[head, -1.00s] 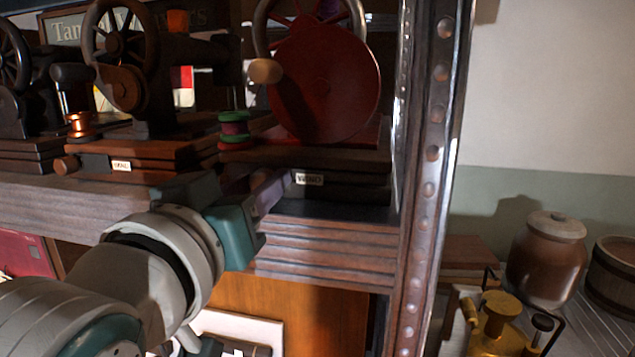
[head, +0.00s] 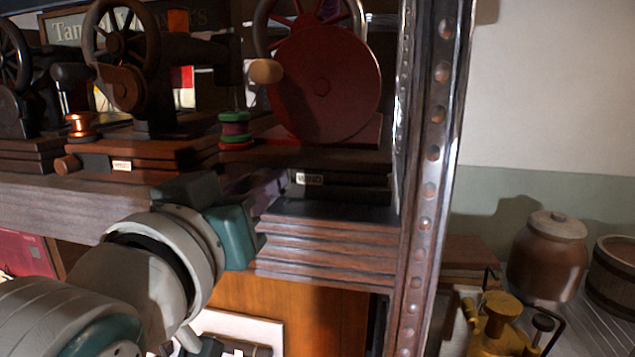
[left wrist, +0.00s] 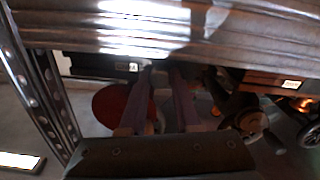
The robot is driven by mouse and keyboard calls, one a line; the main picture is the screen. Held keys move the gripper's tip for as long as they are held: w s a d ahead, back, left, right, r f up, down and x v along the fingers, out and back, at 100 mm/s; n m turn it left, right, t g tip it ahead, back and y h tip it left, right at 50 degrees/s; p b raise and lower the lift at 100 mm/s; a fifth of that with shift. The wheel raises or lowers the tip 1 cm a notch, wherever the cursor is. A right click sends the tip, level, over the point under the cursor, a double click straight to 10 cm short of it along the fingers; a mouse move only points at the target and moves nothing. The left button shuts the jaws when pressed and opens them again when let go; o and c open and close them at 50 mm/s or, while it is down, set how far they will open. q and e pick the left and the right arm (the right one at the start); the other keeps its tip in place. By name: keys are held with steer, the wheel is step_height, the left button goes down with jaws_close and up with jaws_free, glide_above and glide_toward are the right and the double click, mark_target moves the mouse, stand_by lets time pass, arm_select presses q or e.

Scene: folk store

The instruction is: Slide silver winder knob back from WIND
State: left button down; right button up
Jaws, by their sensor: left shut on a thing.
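The red-wheeled machine (head: 322,85) stands on a dark wooden base on the shelf, with a small WIND label (head: 309,179) on the base's front. The label also shows in the left wrist view (left wrist: 133,67). My left gripper (head: 272,190) reaches up from the lower left to the front of this base, left of the label. In the left wrist view, its two fingers (left wrist: 160,72) reach to the base beside the label. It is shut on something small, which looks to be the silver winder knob. The knob is mostly hidden by the fingers. My right gripper is out of view.
Another sewing machine (head: 130,85) stands to the left with a labelled base. A riveted metal post (head: 432,180) bounds the shelf on the right. The stepped shelf edge (head: 330,245) lies just below the gripper.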

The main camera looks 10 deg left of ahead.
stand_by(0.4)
arm_select(q)
steer(key=a+p, duration=0.1)
steer(key=a, duration=0.2)
steer(key=shift+a+p, duration=0.3)
steer(key=c, duration=0.6)
jaws_free()
steer(key=shift+a, duration=0.15)
